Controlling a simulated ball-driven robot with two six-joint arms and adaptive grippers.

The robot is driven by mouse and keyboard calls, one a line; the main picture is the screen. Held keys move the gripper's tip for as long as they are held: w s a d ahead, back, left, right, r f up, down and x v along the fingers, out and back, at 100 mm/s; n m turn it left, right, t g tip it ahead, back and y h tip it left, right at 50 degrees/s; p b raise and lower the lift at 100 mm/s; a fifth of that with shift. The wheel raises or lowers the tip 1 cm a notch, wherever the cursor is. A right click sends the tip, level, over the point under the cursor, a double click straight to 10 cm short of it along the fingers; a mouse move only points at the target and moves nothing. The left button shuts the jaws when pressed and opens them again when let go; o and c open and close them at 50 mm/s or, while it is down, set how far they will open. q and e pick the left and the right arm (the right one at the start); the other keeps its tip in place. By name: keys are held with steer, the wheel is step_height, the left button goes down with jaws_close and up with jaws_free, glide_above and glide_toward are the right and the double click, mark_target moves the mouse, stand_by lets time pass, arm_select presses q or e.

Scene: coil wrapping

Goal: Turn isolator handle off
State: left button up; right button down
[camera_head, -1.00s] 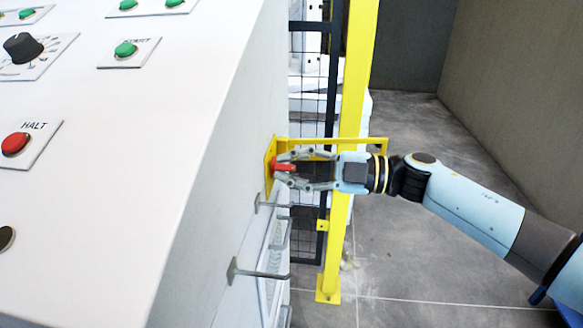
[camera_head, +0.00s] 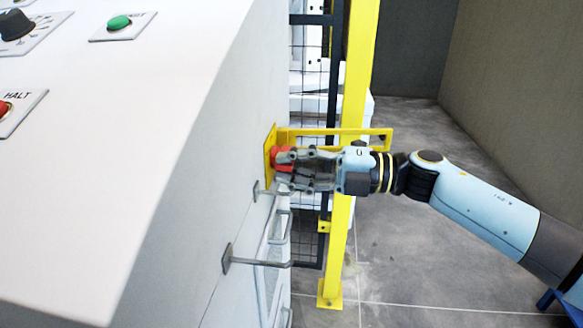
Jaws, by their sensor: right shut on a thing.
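The red isolator handle (camera_head: 281,157) sits on a yellow plate (camera_head: 270,150) on the side of the white cabinet. My right gripper (camera_head: 288,168) reaches in from the right and is shut on the handle. Its fingers hide part of the handle, so its exact angle is hard to read. My left gripper is not in view.
A yellow bracket (camera_head: 388,137) juts out just above and behind my right gripper. A yellow post (camera_head: 353,90) and black mesh fence stand behind. Grey hook-like bars (camera_head: 258,263) stick out of the cabinet side below. The cabinet top holds a red HALT button (camera_head: 5,108). The floor at right is clear.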

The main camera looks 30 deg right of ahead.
steer(key=shift+f, duration=0.1)
stand_by(0.3)
steer(key=c, duration=1.3)
jaws_free()
steer(key=shift+c, duration=0.2)
steer(key=v, duration=1.2)
